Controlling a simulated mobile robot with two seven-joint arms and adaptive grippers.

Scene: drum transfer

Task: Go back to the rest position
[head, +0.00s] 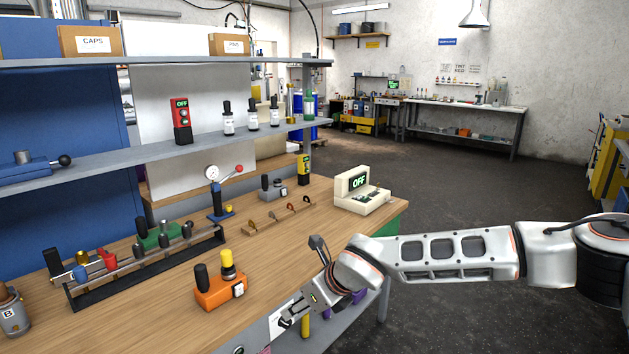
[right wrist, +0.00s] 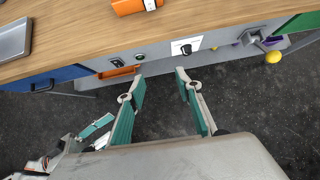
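My right arm comes in from the right in the head view. Its gripper (head: 290,317) is at the front edge of the wooden workbench (head: 130,290), near the drawer fronts. In the right wrist view the right gripper (right wrist: 157,88) has its two teal-padded fingers apart, with only dark floor between them. The bench front lies just beyond the fingertips. My left gripper (right wrist: 103,129) shows small at the lower left of the right wrist view, low over the floor, its teal pads apart and nothing seen between them. The left arm is not in the head view.
On the bench stand an orange block with knobs (head: 220,291), a black tool rack (head: 150,264), a cream box reading OFF (head: 358,192) and a lever press (head: 220,200). Shelves (head: 170,150) rise behind. A yellow knob (right wrist: 273,57) sits by the bench front.

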